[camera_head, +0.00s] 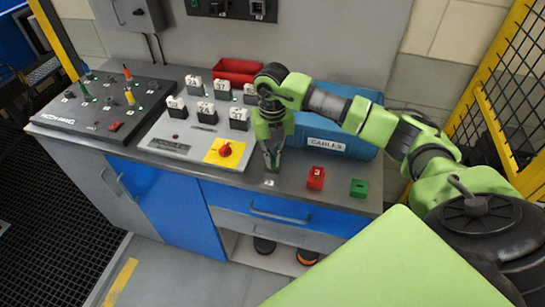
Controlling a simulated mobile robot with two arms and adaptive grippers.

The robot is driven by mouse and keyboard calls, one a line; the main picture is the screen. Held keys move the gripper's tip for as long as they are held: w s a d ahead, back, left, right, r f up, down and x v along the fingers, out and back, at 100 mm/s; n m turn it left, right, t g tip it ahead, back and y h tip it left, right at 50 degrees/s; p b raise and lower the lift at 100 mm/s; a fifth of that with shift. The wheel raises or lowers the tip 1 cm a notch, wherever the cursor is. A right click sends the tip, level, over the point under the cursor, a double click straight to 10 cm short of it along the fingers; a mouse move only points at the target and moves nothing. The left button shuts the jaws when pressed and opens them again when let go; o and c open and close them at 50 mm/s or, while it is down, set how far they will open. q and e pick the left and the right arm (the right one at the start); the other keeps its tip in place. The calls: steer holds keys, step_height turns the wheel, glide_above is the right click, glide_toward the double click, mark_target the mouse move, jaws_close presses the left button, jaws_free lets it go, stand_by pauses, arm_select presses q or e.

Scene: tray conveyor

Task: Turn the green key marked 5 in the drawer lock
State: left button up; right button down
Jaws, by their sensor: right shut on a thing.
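My right gripper (271,166) points down over the front part of the counter, above the blue drawer (285,201). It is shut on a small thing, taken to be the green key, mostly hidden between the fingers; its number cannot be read. A small pale plate (269,183) lies on the counter just below the fingertips. A green block (358,188) stands to the right, with no key seen standing in it. A red block (316,178) beside it has a small pale thing on top. The drawer is shut; I cannot make out its lock. My left gripper is out of view.
A blue bin marked CABLES (327,143) stands behind the gripper. To the left are a panel with white numbered tags and a red knob on a yellow plate (224,152), then a dark patch panel (104,104). A red tray (240,69) lies behind.

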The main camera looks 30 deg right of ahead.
steer(key=shift+m+p, duration=0.3)
steer(key=shift+m, duration=1.2)
steer(key=m, duration=0.3)
steer(key=shift+p, duration=0.4)
steer(key=c, duration=2.1)
jaws_free()
steer(key=shift+c, duration=0.2)
